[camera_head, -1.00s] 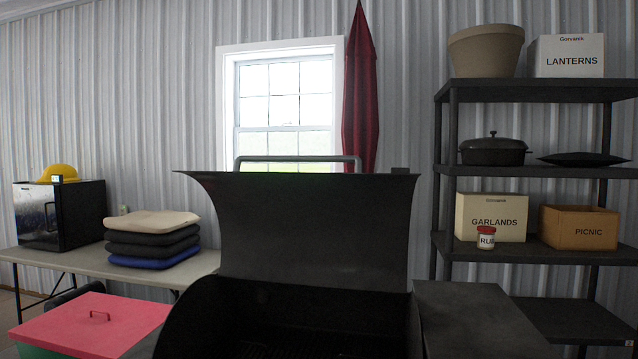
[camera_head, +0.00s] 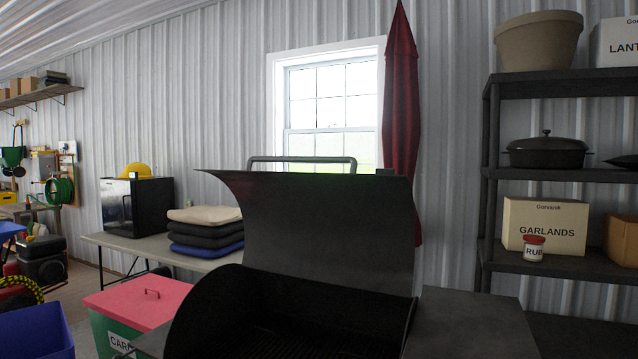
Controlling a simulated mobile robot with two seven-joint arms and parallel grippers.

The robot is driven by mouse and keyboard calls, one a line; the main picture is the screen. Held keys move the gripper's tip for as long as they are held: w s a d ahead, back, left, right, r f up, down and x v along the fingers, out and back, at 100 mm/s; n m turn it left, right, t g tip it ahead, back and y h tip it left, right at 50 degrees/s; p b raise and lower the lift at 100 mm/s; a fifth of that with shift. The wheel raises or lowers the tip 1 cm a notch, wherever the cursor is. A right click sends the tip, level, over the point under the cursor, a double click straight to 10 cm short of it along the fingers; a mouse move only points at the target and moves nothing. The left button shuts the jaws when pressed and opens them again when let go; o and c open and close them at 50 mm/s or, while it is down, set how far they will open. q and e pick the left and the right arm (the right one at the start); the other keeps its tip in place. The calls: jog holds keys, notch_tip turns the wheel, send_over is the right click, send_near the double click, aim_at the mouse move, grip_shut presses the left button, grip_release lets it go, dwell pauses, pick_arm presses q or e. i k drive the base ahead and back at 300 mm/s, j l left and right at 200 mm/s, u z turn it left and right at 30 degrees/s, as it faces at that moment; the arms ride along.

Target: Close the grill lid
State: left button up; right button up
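The black grill lid (camera_head: 325,225) stands open, raised up behind the grill body (camera_head: 215,315) in the middle of the head view. Its grey bar handle (camera_head: 302,160) runs along the top edge of the lid. Part of the dark cooking grate (camera_head: 290,345) shows inside the open grill. Neither of my grippers is in view.
A dark side shelf (camera_head: 465,325) adjoins the grill on the right, near a black shelving unit (camera_head: 488,190). A red-lidded green bin (camera_head: 145,302) stands close on the left. Behind it is a table (camera_head: 115,240) with stacked cushions (camera_head: 205,240). A blue bin (camera_head: 35,332) sits lower left.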

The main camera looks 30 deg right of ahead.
aim_at(354, 229)
jog(key=k+l+u, duration=0.1)
jog(key=k+l, duration=0.4)
jog(key=l, duration=0.25)
jog(key=k+l+u, duration=0.1)
jog(key=l, duration=0.3)
jog(key=k+l+u, duration=0.1)
jog(key=l, duration=0.35)
jog(key=l+u, duration=0.1)
jog(key=l, duration=0.75)
jog(key=k+l+u, duration=0.15)
jog(key=l, duration=0.75)
jog(key=i, duration=0.05)
